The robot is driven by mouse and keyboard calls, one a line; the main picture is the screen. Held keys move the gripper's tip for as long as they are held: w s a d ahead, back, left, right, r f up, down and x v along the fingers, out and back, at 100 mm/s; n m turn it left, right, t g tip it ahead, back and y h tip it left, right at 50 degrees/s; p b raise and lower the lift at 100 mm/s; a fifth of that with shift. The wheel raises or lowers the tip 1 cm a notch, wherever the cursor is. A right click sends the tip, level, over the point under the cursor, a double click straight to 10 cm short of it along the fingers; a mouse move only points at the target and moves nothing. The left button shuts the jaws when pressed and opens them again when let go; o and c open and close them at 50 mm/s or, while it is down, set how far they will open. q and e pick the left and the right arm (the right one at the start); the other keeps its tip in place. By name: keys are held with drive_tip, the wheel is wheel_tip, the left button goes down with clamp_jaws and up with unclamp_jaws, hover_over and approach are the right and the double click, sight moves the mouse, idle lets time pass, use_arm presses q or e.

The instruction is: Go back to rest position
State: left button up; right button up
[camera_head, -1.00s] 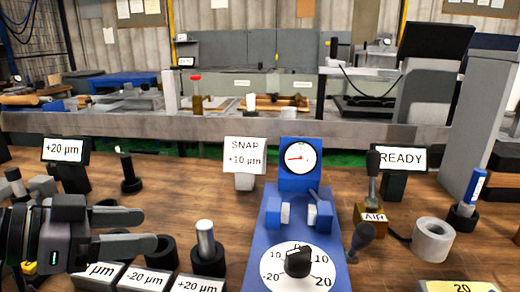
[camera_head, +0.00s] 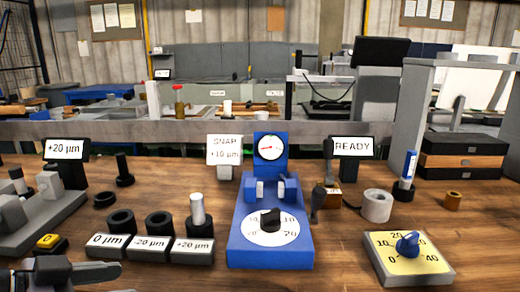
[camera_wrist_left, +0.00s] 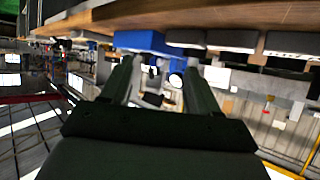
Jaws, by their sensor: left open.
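My left gripper (camera_head: 98,272) is at the bottom left edge of the head view, mostly cut off by the frame, in front of the row of labelled blocks. In the left wrist view its two fingers (camera_wrist_left: 160,75) stand apart with nothing between them. The bench edge and a blue block (camera_wrist_left: 140,41) show beyond the fingers in that tilted view. My right gripper is in neither view.
A blue gauge stand (camera_head: 270,225) with a dial is mid-bench. Labelled blocks (camera_head: 150,250) with black rings and a grey pin stand left of it. A yellow dial plate (camera_head: 408,258), a grey ring (camera_head: 377,206) and a READY sign (camera_head: 353,147) are to the right.

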use_arm(q)
drive_tip(key=s+f+n+g+y, duration=0.1)
drive_tip(key=s+f+n+y, duration=0.3)
drive_tip(key=f, duration=1.1)
drive_tip(key=s+a+f+n+g+y, duration=0.1)
drive_tip(key=s+f+n+g+y, duration=0.25)
drive_tip(key=s+f, duration=0.75)
drive_tip(key=w+d+f+t+h, duration=0.1)
drive_tip(key=w+d+f+t, duration=0.3)
drive_tip(key=w+f+t, duration=0.2)
wheel_tip(320, 180, up, 12)
drive_tip(key=a+p, duration=0.1)
drive_tip(key=p, duration=1.2)
drive_tip(key=shift+s+a+m+p, duration=0.3)
drive_tip(key=shift+s+m+p, duration=0.05)
drive_tip(key=shift+s+m, duration=0.1)
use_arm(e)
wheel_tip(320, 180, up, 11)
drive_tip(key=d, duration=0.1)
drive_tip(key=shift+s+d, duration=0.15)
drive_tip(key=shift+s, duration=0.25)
use_arm(q)
drive_tip(key=shift+f, duration=0.1)
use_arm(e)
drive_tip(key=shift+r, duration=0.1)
